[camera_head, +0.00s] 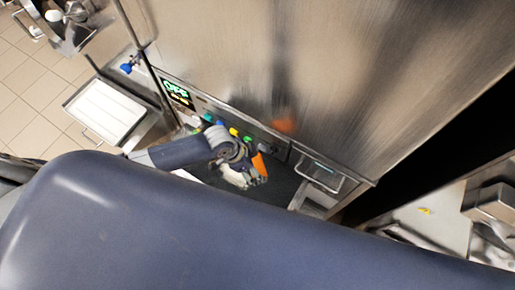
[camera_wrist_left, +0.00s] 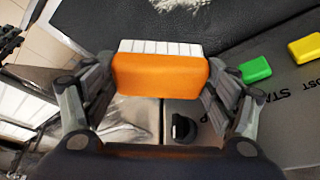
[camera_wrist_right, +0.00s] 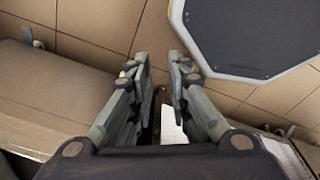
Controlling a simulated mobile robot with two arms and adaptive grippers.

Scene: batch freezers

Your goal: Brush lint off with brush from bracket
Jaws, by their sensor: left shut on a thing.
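My left gripper (camera_head: 249,168) is shut on an orange brush (camera_head: 260,165), beside the control panel. In the left wrist view the gripper (camera_wrist_left: 160,85) holds the orange brush (camera_wrist_left: 160,75) between its fingers, with white bristles pointing away from me. A pale fuzzy patch, which looks like lint (camera_wrist_left: 178,4), lies on the dark surface (camera_wrist_left: 130,25) beyond the bristles, apart from them in the picture. I cannot tell which part is the bracket. My right gripper (camera_wrist_right: 160,65) shows only in its wrist view, empty, with a narrow gap between its fingers.
The steel machine front (camera_head: 330,70) carries a display (camera_head: 177,94) and coloured buttons, including a green one (camera_wrist_left: 255,69) and a yellow one (camera_wrist_left: 305,47). A white-topped tray (camera_head: 105,108) stands at left. An octagonal dark plate (camera_wrist_right: 255,30) and tiled floor lie below my right gripper.

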